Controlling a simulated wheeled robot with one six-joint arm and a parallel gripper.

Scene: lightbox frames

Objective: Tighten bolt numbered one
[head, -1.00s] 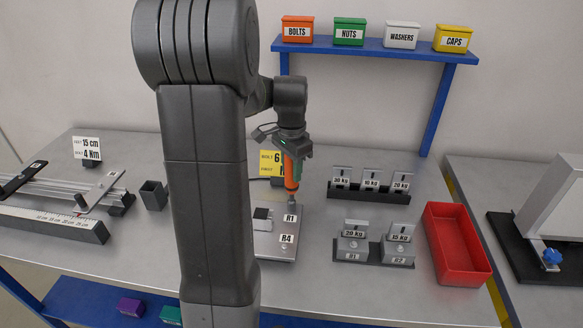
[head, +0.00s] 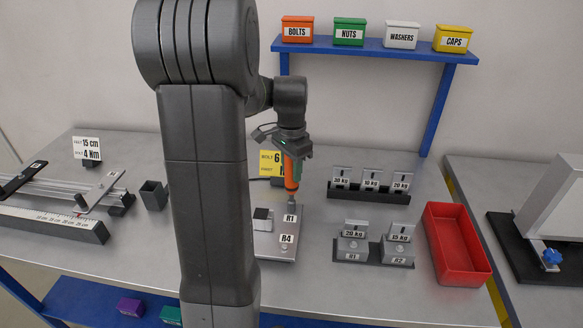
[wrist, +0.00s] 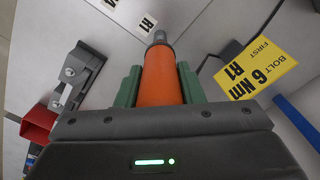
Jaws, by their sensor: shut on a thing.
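My gripper (head: 291,157) is shut on an orange screwdriver-like tool (head: 291,178) with a grey tip, held upright and pointing down. In the wrist view the tool (wrist: 161,80) sits between my gripper's green fingers (wrist: 160,85). Its tip is at the upper right of the grey plate (head: 275,248), just behind the R1 label (head: 290,218). Bolt R1 is hidden under the tip, so I cannot tell whether they touch. The R4 label (head: 286,239) lies nearer, with a small bolt (head: 284,249) below it. A yellow card (wrist: 257,70) reads "BOLT 6 Nm R1 FIRST".
A rack of weights (head: 370,186) and two weights on blocks (head: 374,250) stand right of the plate. A red tray (head: 457,245) is farther right. A clamp rail (head: 55,222) and a small dark cup (head: 153,195) are on the left. My arm hides the plate's left part.

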